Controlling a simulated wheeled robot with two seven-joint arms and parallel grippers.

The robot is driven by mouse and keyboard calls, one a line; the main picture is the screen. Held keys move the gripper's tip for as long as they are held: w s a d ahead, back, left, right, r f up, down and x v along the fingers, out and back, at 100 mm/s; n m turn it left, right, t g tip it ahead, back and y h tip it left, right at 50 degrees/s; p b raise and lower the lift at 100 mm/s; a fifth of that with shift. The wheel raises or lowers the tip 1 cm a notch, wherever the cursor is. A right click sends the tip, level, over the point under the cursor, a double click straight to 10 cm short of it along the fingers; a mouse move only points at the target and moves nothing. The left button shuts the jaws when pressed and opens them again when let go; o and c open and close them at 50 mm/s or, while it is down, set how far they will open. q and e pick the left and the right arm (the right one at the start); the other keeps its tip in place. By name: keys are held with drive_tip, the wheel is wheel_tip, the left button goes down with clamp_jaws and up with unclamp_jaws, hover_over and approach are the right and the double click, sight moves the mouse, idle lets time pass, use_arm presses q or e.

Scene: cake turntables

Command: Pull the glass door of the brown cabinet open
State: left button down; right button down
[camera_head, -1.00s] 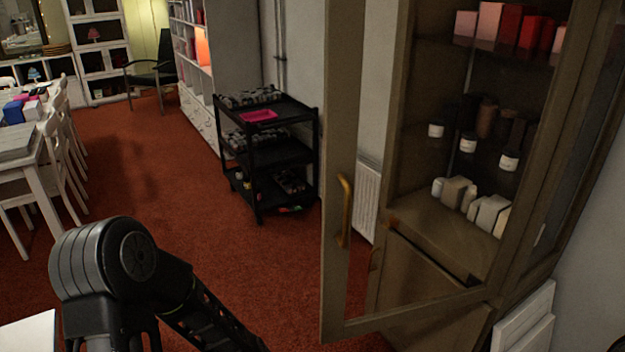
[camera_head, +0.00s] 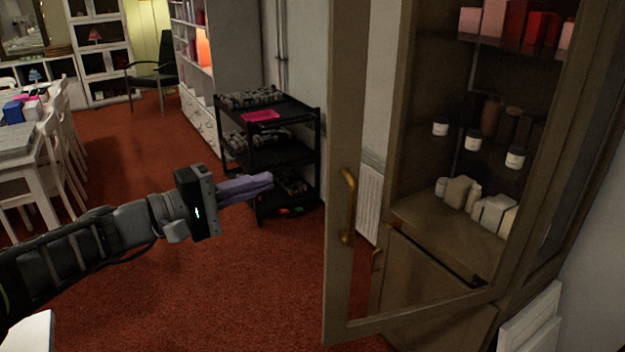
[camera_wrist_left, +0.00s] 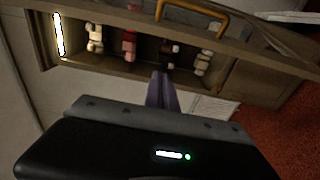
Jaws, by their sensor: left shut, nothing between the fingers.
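The brown cabinet (camera_head: 420,285) stands at the right in the head view. Its glass door (camera_head: 338,285) is swung open toward me, with shelves showing behind and beside it. The brass handle (camera_head: 347,205) sits upright on the door's left frame. My left gripper (camera_head: 270,183) is shut and empty, with purple fingers pointing right toward the handle, apart from it. In the left wrist view the closed fingers (camera_wrist_left: 162,92) point at the cabinet, and the handle (camera_wrist_left: 192,12) shows at the top. My right gripper is out of view.
A black cart (camera_head: 285,150) with a pink tray stands behind the gripper. White chairs and a table (camera_head: 40,165) are at the left. White panels (camera_head: 530,320) lean at the lower right. Red carpet lies open in the middle.

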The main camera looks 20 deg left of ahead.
use_arm(q)
drive_tip(key=shift+w, duration=0.1)
drive_tip(key=w+d+p, duration=0.3)
drive_tip(key=w+d, duration=0.1)
drive_tip(key=d, duration=0.4)
drive_tip(key=shift+w+d, duration=0.15)
drive_tip(key=shift+w, duration=0.15)
drive_tip(key=shift+f, duration=0.1)
